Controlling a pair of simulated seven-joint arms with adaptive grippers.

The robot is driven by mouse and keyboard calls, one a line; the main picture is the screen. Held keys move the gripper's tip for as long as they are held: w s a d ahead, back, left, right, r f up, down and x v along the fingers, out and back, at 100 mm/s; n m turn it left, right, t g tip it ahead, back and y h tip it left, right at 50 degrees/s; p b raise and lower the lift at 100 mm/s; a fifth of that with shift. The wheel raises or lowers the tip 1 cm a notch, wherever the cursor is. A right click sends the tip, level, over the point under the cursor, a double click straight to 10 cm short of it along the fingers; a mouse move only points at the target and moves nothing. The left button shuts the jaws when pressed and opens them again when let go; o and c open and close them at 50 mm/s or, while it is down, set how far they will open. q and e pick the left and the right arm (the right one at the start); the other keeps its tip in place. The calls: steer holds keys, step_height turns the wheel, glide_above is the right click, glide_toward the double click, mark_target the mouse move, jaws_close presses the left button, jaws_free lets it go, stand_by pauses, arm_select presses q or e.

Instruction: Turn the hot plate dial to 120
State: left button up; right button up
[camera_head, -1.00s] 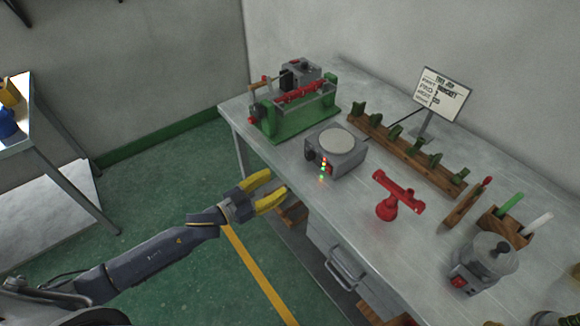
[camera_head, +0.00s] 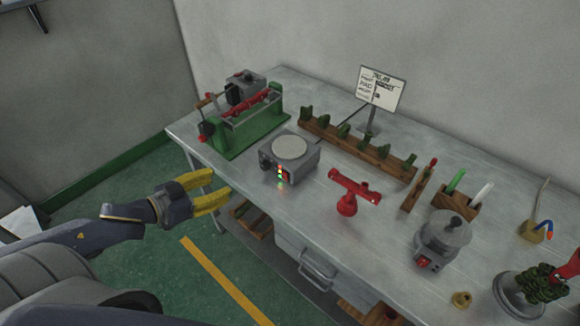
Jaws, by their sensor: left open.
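The hot plate (camera_head: 299,172) is a grey box with a round pale top, standing near the front left edge of the workbench. Its dark dial (camera_head: 265,161) is on the front face at the left, beside a column of small red, yellow and green lights (camera_head: 280,174). The dial's setting is too small to read. My left gripper (camera_head: 213,190) has yellow fingers and is open and empty. It is in front of the bench edge, to the left of the hot plate and apart from it. My right gripper is not in view.
A green machine (camera_head: 238,125) stands left of the hot plate. A red stand (camera_head: 348,192) is to its right, and a wooden rack (camera_head: 357,149) with green pieces is behind. A sign (camera_head: 381,89) and a grey pot (camera_head: 441,243) are further right. Bare metal bench surrounds the hot plate.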

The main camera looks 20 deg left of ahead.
arm_select(q)
glide_toward(263, 168)
steer(key=shift+n, duration=0.4)
steer(key=shift+x, duration=4.9)
jaws_close()
